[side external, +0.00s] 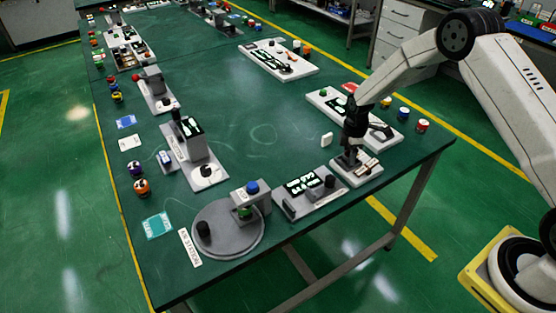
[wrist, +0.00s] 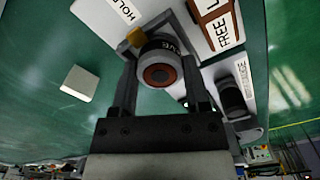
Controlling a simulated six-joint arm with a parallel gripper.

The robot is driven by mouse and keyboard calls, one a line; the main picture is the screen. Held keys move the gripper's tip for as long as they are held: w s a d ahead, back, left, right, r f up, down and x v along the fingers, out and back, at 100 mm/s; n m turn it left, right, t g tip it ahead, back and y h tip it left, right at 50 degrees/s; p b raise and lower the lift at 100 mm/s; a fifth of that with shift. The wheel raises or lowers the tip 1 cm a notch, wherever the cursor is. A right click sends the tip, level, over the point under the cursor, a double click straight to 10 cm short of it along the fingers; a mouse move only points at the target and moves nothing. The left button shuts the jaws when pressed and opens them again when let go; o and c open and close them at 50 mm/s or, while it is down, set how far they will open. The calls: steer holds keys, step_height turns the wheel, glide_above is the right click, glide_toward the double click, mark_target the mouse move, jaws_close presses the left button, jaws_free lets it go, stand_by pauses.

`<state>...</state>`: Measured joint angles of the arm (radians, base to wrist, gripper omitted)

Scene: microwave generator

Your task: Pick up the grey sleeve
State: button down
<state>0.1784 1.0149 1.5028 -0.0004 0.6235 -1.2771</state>
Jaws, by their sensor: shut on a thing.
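In the wrist view my gripper (wrist: 160,58) has its two fingers on either side of a short round part, which I take to be the grey sleeve (wrist: 158,73). In the side view my gripper (side external: 350,152) points down low over a small white base plate (side external: 346,178) at the table's near right. The sleeve is hard to make out there, and I cannot tell whether it is clear of the plate.
Grey stations with displays stand nearby, one left of the plate (side external: 306,194) and a white one behind (side external: 325,100). A small white block (wrist: 79,83) lies on the green table. A round turntable (side external: 228,240) stands at the front. The table middle (side external: 260,125) is clear.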

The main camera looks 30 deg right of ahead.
steer(key=shift+r, duration=0.1)
steer(key=shift+r, duration=0.8)
steer(key=s+a+r, duration=0.2)
steer(key=s+r, duration=0.9)
steer(key=s, duration=0.2)
steer(key=shift+s, duration=0.4)
steer(key=shift+r, duration=0.1)
steer(key=shift+w, duration=0.1)
steer(key=w+a+f, duration=0.2)
steer(key=w+a, duration=0.5)
steer(key=w, duration=0.4)
